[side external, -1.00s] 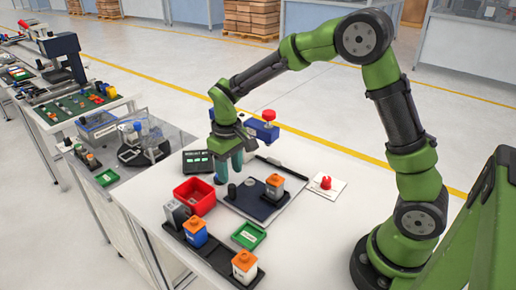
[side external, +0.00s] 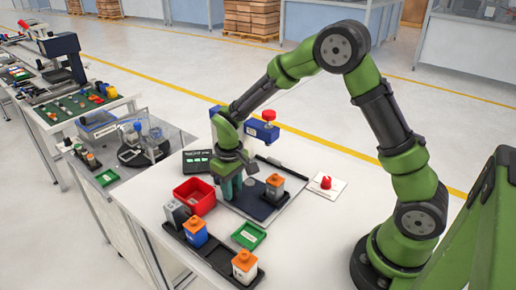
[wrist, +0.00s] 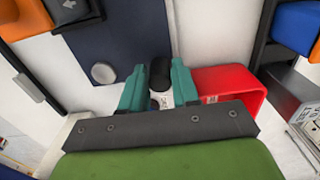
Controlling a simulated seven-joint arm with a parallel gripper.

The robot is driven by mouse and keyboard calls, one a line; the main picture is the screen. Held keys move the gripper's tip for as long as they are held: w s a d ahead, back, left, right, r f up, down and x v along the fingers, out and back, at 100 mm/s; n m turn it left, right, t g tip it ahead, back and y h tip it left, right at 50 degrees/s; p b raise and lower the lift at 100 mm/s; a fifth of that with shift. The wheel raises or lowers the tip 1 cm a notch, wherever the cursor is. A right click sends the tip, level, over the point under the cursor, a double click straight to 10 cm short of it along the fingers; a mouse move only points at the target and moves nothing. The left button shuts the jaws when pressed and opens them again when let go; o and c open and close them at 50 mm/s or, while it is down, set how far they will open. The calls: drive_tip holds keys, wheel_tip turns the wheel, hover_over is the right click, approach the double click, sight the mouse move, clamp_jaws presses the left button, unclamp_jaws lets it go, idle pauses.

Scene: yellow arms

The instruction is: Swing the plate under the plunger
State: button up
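The dark blue plate (side external: 262,208) lies on the white table. A block with an orange top (side external: 275,186) stands on it, and a round grey disc (wrist: 102,73) shows on its surface in the wrist view. A black upright knob (wrist: 160,74) is at the plate's edge. The blue press with a red-topped plunger (side external: 267,118) stands behind the plate. My gripper (side external: 232,190) is low over the plate's left part and hides the knob in the side view. In the wrist view its teal fingers (wrist: 158,90) are apart, one on each side of the knob, with a small gap at left.
A red bin (side external: 194,196) stands close left of my gripper. A black display box (side external: 196,161) is behind it. A black tray with blocks (side external: 222,262) and a green tray (side external: 249,235) are in front. A red button (side external: 325,183) is at right.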

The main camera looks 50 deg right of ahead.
sight(246, 201)
drive_tip(key=shift+c, duration=1.1)
drive_tip(key=shift+s, duration=0.1)
drive_tip(key=shift+s+d, duration=0.15)
drive_tip(key=shift+s, duration=0.8)
drive_tip(key=shift+s+d, duration=0.5)
drive_tip(key=shift+s, duration=0.25)
drive_tip(key=shift+d, duration=0.1)
